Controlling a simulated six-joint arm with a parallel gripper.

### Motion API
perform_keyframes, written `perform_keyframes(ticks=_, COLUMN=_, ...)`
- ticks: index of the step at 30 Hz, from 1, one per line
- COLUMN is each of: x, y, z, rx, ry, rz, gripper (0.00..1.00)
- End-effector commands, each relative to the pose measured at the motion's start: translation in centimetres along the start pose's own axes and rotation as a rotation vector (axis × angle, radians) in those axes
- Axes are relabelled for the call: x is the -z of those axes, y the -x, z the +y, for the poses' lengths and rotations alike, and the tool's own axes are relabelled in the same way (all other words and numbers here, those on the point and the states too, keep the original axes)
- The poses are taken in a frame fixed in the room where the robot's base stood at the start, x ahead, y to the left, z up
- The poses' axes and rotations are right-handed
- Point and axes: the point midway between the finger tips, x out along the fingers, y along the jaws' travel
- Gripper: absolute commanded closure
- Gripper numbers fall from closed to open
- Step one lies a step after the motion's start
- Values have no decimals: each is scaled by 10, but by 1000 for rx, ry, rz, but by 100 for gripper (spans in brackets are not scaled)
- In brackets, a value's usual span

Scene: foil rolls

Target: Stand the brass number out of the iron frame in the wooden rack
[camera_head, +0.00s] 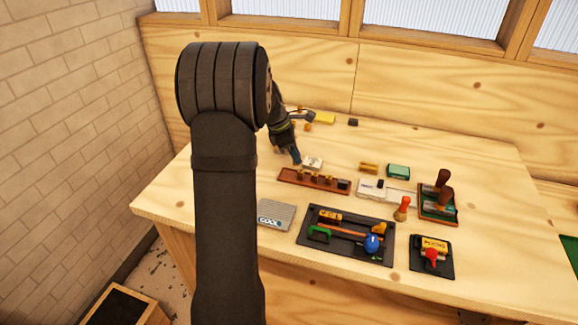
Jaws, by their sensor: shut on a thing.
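The wooden rack (291,179) is a long reddish-brown strip in the middle of the table, with small brass pieces (315,176) standing in it and a dark piece at its right end. My gripper (297,160) points down just behind the rack's left half, beside a small white block (313,162). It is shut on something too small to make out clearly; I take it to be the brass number. I cannot pick out the iron frame for certain; it may be hidden by my arm.
A black tray (306,243) with tools lies in front of the rack, with a grey foil pad (276,214) to its left. Stamps in a holder (439,215) and a red-handled stamp (402,208) stand at the right. The table's right rear is clear.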

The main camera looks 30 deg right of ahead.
Motion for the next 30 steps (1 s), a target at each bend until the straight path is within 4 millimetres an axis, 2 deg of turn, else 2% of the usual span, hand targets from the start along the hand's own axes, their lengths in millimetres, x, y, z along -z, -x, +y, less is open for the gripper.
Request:
perform_keyframes(ticks=3, x=19, y=-6, z=14, rx=0, ry=2, rz=0, gripper=100)
perform_keyframes(ticks=6, x=28, y=-8, z=20, rx=0, ry=-1, rz=0, gripper=100)
perform_keyframes(ticks=11, x=33, y=-14, z=22, rx=1, ry=-1, rz=0, gripper=100)
perform_keyframes(ticks=18, x=45, y=-44, z=22, rx=1, ry=-1, rz=0, gripper=100)
perform_keyframes(ticks=29, x=46, y=-49, z=22, rx=1, ry=-1, rz=0, gripper=100)
perform_keyframes(ticks=30, x=47, y=-49, z=22, rx=1, ry=-1, rz=0, gripper=80)
